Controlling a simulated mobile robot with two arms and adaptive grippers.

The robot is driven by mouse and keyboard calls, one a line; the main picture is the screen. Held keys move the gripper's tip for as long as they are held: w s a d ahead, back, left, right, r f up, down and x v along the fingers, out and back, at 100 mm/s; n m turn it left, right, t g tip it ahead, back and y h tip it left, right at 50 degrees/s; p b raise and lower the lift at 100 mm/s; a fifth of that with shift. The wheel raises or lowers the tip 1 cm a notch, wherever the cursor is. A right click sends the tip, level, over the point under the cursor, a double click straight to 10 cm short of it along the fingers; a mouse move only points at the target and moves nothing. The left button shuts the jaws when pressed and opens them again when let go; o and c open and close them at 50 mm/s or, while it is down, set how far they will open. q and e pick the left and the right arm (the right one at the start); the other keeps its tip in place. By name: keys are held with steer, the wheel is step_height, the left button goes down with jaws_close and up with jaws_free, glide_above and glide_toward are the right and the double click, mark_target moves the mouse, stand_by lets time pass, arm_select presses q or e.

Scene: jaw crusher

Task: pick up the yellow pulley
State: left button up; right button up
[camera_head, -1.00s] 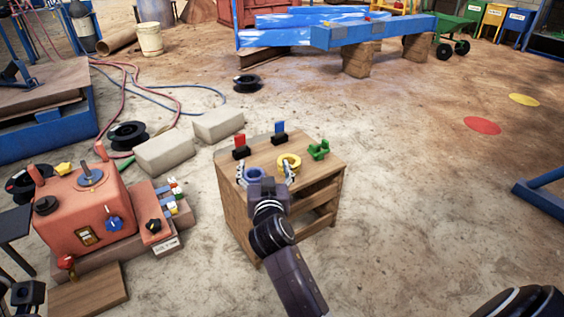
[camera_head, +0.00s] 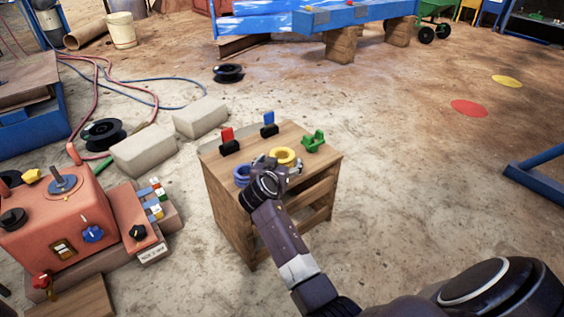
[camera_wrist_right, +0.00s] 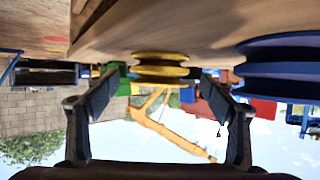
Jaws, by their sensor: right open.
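The yellow pulley (camera_head: 284,155) lies on top of a small wooden cabinet (camera_head: 232,184). My right gripper (camera_head: 279,167) is open at the near side of the yellow pulley, low over the top, and partly hides it in the head view. In the right wrist view, which appears upside down, the yellow pulley (camera_wrist_right: 160,67) shows between the two spread fingers (camera_wrist_right: 158,85), with space on both sides. Whether the fingertips reach past its near rim, I cannot tell. My left gripper is not in view.
A blue pulley (camera_head: 242,175) lies close left of my right gripper. A green part (camera_head: 313,141), a red block (camera_head: 228,141) and a blue block (camera_head: 269,124) stand farther back on the cabinet.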

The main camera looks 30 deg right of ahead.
mark_target(282, 157)
steer(key=b+x, duration=0.1)
steer(key=x, duration=0.3)
steer(key=c, duration=1.9)
steer(key=shift+r, duration=0.15)
steer(key=shift+c, duration=0.2)
